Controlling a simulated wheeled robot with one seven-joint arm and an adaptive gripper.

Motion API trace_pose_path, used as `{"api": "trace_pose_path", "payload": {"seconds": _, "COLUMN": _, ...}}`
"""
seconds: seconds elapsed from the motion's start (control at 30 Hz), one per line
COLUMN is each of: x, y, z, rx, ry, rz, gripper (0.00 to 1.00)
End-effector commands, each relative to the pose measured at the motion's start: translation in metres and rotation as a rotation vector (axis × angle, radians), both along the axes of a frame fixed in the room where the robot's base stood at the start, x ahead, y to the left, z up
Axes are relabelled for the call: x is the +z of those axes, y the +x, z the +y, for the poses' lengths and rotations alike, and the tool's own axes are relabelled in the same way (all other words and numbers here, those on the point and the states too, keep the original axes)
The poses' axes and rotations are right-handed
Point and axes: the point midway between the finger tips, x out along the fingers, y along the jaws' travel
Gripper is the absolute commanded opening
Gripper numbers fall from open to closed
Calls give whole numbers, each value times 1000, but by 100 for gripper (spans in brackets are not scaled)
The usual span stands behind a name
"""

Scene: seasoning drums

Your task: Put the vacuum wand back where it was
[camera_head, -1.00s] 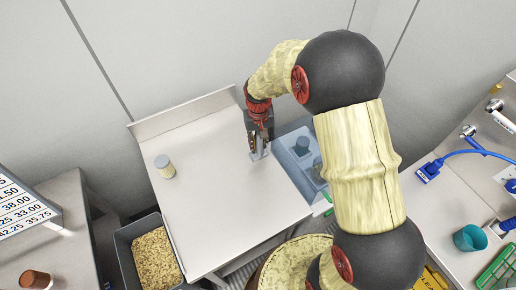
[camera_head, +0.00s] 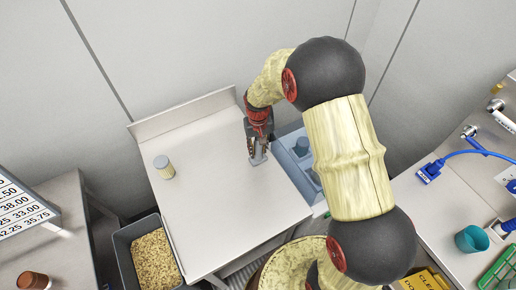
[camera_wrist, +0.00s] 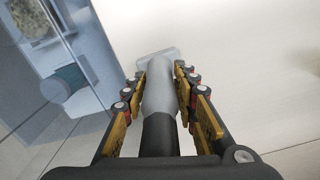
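The grey tool that I take for the vacuum wand (camera_head: 258,160) has a flat, wide foot and a tube. The foot is at or just above the right part of the pale worktop; I cannot tell if it touches. My gripper (camera_head: 258,148) points down over it. In the wrist view, my gripper (camera_wrist: 161,88) has its fingers on both sides of the wand's grey tube (camera_wrist: 159,85) and appears shut on it. The wand's dark upper part runs toward my palm.
A lidded jar (camera_head: 164,167) stands on the worktop (camera_head: 215,215) at left. A blue-grey tray (camera_head: 302,166) is at the worktop's right side. A grey bin of grains (camera_head: 154,255) is at front left. The right bench (camera_head: 455,210) holds a blue cabled tool (camera_head: 430,171) and a teal cup (camera_head: 470,239).

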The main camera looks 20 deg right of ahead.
Motion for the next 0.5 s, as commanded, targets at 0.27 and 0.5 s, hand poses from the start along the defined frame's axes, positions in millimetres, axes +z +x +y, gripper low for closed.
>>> {"api": "trace_pose_path", "payload": {"seconds": 0.27, "x": 0, "y": 0, "z": 0, "rx": 0, "ry": 0, "rz": 0, "gripper": 43}}
{"api": "trace_pose_path", "payload": {"seconds": 0.5, "x": 2, "y": 0, "z": 0, "rx": 0, "ry": 0, "rz": 0, "gripper": 43}}
